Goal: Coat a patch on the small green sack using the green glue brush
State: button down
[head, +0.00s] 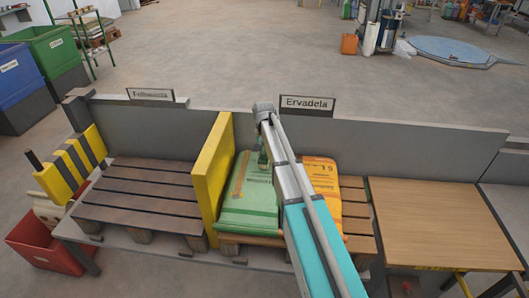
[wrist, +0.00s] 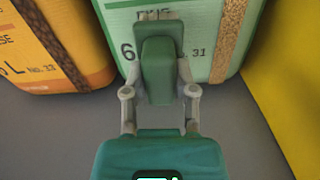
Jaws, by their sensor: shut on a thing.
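The green sack (head: 247,212) lies on the wooden pallet between the yellow divider and the orange sack. In the wrist view the green sack (wrist: 205,30) fills the top middle, with printed text and a grainy brown strip (wrist: 226,40) on its right. My gripper (wrist: 158,88) is shut on a dark green block-like piece, which I take as the green glue brush (wrist: 158,68). It appears in front of the sack's printed face. The bristles are hidden, and I cannot tell whether they touch the sack. In the head view my gripper (head: 263,160) is over the sack's far part, partly hidden by my arm.
The yellow divider (head: 212,178) stands left of the green sack. A grey wall with an "Ervadela" sign (head: 307,104) runs behind. An empty pallet (head: 145,190) and a bare wooden table (head: 435,220) flank them.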

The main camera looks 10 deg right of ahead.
jog(key=shift+f+b, duration=0.8)
jog(key=shift+f, duration=0.05)
dwell(0.3)
jog(key=shift+a, duration=0.1)
jog(key=shift+w+a+r, duration=0.1)
jog(key=shift+w+a, duration=0.2)
jog(key=shift+a, duration=0.55)
jog(key=shift+w+a, duration=0.3)
jog(key=shift+a, duration=0.5)
jog(key=shift+a, duration=0.15)
jog(key=shift+w+a, duration=0.3)
jog(key=shift+a, duration=0.55)
jog(key=shift+w+a, duration=0.25)
jog(key=shift+a, duration=0.6)
jog(key=shift+s, duration=0.1)
jog(key=shift+s+a, duration=0.3)
jog(key=shift+s, duration=0.55)
jog(key=shift+d, duration=0.1)
